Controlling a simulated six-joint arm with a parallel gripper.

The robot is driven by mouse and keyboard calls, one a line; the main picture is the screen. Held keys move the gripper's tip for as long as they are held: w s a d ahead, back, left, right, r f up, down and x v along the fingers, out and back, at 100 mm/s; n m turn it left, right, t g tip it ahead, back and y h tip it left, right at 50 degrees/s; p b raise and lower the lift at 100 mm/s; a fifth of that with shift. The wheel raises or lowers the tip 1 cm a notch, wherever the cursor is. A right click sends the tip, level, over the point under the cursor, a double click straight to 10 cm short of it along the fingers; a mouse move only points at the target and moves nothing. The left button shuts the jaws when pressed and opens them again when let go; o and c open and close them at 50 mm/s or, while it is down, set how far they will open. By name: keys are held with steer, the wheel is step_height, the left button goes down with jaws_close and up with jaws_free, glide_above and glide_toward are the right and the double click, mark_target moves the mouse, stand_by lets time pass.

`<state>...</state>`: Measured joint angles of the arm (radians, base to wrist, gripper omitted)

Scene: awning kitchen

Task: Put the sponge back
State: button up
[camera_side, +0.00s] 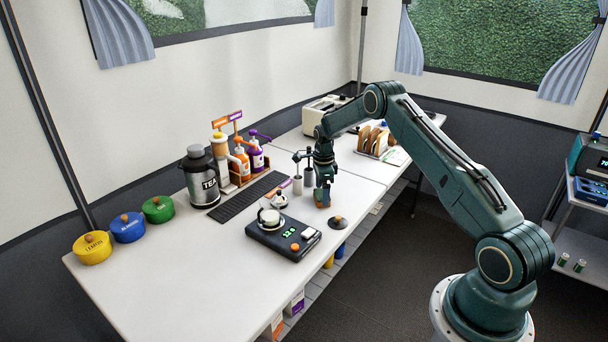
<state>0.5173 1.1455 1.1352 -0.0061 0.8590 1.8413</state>
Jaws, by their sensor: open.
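My gripper (322,186) points down over the middle of the white table, just right of the dark slatted mat. It is open. A small blue and orange-brown shape (322,198) shows right at its fingertips, at table level. I cannot tell whether this is the sponge or part of the fingers. No other thing in view can be clearly made out as the sponge.
A tea urn (201,178), syrup bottles (241,160) and a toast rack (373,141) stand farther back.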

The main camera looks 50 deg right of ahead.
mark_target(321, 194)
step_height(321, 194, up, 11)
steer(key=shift+f, duration=0.2)
stand_by(0.7)
steer(key=s+a+r+n+t, duration=0.1)
steer(key=s+a+r+n, duration=0.45)
steer(key=a+r, duration=0.45)
steer(key=s+a+r+n+t, duration=0.2)
steer(key=s+a+r+n, duration=0.45)
steer(key=r, duration=0.65)
steer(key=s+a+n+t, duration=0.1)
steer(key=s+a+n, duration=0.5)
steer(key=s, duration=0.5)
steer(key=s+a+n+t, duration=0.1)
steer(key=s+a+n, duration=0.6)
steer(key=s+n, duration=0.2)
steer(key=s, duration=0.2)
steer(key=shift+s+r+t, duration=0.3)
steer(key=shift+s, duration=0.05)
